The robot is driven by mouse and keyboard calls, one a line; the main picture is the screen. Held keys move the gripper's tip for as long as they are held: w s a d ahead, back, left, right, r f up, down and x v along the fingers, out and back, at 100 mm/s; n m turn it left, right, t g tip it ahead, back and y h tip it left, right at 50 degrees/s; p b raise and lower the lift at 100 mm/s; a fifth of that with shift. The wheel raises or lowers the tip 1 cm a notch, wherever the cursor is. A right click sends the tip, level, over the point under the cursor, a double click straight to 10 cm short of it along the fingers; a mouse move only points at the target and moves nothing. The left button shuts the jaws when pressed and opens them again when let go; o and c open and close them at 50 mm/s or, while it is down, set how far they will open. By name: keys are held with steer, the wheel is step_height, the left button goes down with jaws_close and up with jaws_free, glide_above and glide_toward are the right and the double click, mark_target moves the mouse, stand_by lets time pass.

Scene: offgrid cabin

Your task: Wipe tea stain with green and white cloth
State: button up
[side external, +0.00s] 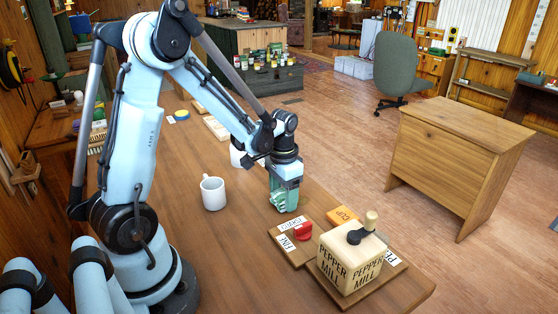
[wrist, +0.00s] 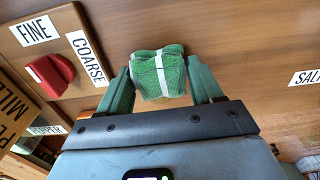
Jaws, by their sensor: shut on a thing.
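My gripper (side external: 285,195) points down over the wooden table, right of the white mug. It is shut on the green and white cloth (side external: 279,203), which is bunched between the fingers. In the wrist view the cloth (wrist: 160,75) shows as a green wad with a white stripe, with a finger of my gripper (wrist: 160,80) on each side. The cloth is close to the tabletop; I cannot tell if it touches. I cannot make out a tea stain in either view.
A white mug (side external: 213,193) stands left of my gripper; another white thing (side external: 237,156) is partly behind my arm. The pepper mill (side external: 348,260) stands at the front right, beside a red knob (side external: 303,232) on a labelled board.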

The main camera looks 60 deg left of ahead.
mark_target(307, 196)
steer(key=shift+f, duration=0.35)
stand_by(0.9)
steer(key=shift+w, duration=0.1)
steer(key=shift+w, duration=0.95)
steer(key=shift+w, duration=0.15)
steer(key=shift+w, duration=0.8)
steer(key=shift+w, duration=0.9)
steer(key=shift+w, duration=0.1)
steer(key=shift+w, duration=0.8)
